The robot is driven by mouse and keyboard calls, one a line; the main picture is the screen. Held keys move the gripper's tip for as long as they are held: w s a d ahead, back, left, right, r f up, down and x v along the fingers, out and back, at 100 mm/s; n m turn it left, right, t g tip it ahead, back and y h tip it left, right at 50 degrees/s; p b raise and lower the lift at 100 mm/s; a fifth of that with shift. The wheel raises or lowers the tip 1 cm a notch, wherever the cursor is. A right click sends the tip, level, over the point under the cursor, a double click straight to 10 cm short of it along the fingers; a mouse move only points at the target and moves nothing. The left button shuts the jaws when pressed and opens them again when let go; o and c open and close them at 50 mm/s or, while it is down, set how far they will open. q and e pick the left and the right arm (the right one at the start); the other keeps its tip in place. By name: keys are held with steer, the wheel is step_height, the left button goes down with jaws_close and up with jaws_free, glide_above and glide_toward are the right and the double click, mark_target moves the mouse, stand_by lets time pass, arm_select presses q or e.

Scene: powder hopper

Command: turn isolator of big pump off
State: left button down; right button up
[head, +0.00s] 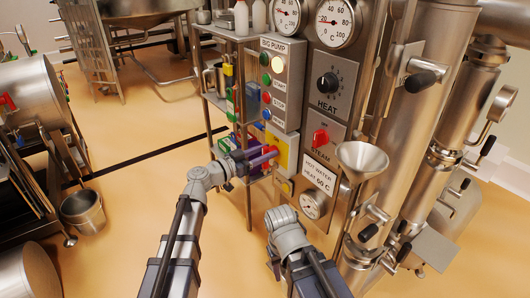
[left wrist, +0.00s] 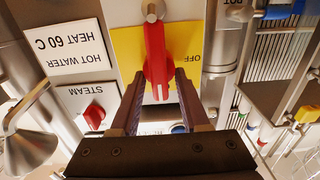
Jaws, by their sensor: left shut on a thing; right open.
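The big pump's isolator is a red handle (left wrist: 155,60) on a yellow plate (head: 282,148), below the grey BIG PUMP box (head: 283,82). The yellow plate (left wrist: 128,45) also shows in the left wrist view, which is upside down. There the handle stands upright in the picture, and the OFF mark is to its right. My left gripper (head: 267,155) is shut on the handle, one finger on each side in the left wrist view (left wrist: 160,88). The handle is mostly hidden in the head view. My right gripper (head: 272,266) is low, apart from the panel, partly hidden by its wrist.
Right of the isolator are the red STEAM knob (head: 320,138), the black HEAT knob (head: 327,83) and a HOT WATER label (head: 318,174). A steel funnel (head: 362,160) juts out near the right arm. A shelf rack (head: 215,100) stands left. Open floor lies left of my arms.

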arm_select(q)
steer(key=n, duration=0.5)
steer(key=shift+w+a, duration=0.15)
steer(key=shift+w, duration=0.05)
steer(key=n, duration=0.4)
steer(key=shift+w+a+f, duration=0.1)
steer(key=shift+w+f, duration=0.05)
steer(key=shift+f, duration=0.05)
steer(key=n, duration=0.4)
steer(key=shift+w+a+f+n+b, duration=0.1)
steer(key=shift+f+n+b, duration=0.15)
steer(key=shift+n+b, duration=0.15)
steer(key=shift+f+n, duration=0.15)
steer(key=shift+n, duration=2.05)
steer(key=c, duration=0.8)
jaws_free()
steer(key=shift+o, duration=0.2)
steer(key=v, duration=0.8)
